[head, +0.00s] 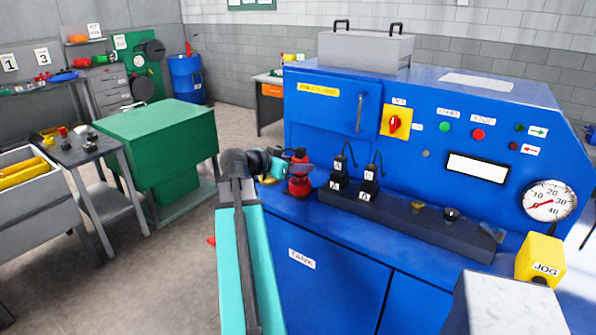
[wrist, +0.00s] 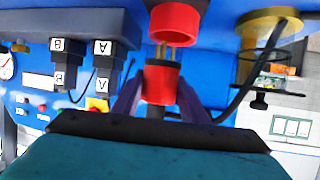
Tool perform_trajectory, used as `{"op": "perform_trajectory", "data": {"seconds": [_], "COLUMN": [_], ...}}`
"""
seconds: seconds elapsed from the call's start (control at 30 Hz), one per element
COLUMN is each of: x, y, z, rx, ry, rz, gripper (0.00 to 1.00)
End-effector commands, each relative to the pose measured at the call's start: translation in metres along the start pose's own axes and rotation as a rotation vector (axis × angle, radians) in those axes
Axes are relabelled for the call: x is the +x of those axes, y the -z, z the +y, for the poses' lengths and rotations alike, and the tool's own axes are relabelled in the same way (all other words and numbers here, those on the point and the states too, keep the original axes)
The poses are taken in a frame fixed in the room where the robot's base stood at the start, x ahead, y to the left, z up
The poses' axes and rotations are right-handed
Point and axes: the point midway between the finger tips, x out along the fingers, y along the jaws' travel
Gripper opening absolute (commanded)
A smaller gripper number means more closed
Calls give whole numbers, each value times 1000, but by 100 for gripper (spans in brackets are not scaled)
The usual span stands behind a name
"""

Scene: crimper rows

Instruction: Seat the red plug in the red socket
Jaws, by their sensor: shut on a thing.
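The red plug (wrist: 163,84) is held between the purple fingers of my gripper (wrist: 160,98) in the wrist view. Gold pins stick out of it toward the red socket (wrist: 174,22), which lies in line with it. A short gap with the pins showing separates the two bodies; I cannot tell whether the pin tips are inside the socket. In the head view my gripper (head: 281,167) is at the left end of the blue machine's ledge. The red plug (head: 299,157) shows just above the red socket (head: 299,187) there.
A yellow-based fitting (wrist: 268,20) with a black cable is close beside the red socket. Black plugs labelled A and B (head: 366,185) stand in the dark strip (head: 410,210) to the right. The blue machine panel (head: 330,110) rises behind.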

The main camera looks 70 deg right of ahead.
Motion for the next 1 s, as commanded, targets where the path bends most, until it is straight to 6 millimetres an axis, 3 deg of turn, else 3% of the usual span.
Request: {"op": "perform_trajectory", "data": {"seconds": [0.17,0.6,1.0], "x": [8,9,19], "y": [4,2,-22], "z": [-11,-11,-10], "rx": [1,1,0], "ry": [1,0,0], "rz": [2,1,0], "gripper": [9,9,9]}}
